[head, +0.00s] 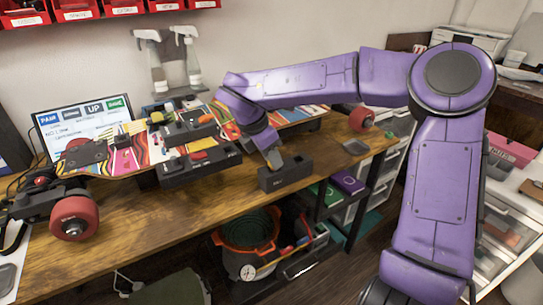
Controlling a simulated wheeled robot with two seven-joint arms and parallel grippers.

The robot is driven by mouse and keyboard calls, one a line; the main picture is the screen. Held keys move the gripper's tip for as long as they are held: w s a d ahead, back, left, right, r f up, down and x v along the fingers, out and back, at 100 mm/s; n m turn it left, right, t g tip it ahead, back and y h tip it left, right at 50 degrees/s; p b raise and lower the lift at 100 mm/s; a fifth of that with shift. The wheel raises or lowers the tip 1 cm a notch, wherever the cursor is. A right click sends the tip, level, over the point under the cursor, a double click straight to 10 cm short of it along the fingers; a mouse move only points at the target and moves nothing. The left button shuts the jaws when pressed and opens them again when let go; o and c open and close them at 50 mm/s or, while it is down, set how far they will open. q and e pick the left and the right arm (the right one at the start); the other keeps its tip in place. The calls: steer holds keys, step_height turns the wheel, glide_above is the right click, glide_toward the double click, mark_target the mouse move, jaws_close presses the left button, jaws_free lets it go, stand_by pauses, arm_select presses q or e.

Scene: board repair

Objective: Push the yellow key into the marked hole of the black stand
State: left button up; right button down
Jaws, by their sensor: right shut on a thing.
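A black stand (285,173), a low dark block, sits near the front edge of the wooden bench, right of centre. My right gripper (274,159) points down at the top of this stand, at its left part. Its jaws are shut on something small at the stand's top. The yellow key does not show clearly; the fingers and the small scale hide it. I cannot tell how deep it sits or which hole is marked. My left gripper is not in view.
A longer black block (200,165) with an orange-red piece lies left of the stand. A colourful skateboard deck with red wheels (74,217) lies behind and left. A grey item (355,147) lies right. The wooden bench (150,235) is clear in front.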

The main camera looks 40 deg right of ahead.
steer(key=shift+f+b, duration=0.3)
steer(key=shift+f, duration=0.05)
stand_by(0.4)
steer(key=c, duration=0.6)
jaws_free()
steer(key=shift+r, duration=0.15)
steer(key=shift+r+p, duration=3.1)
steer(key=shift+r, duration=1.35)
steer(key=shift+f, duration=0.1)
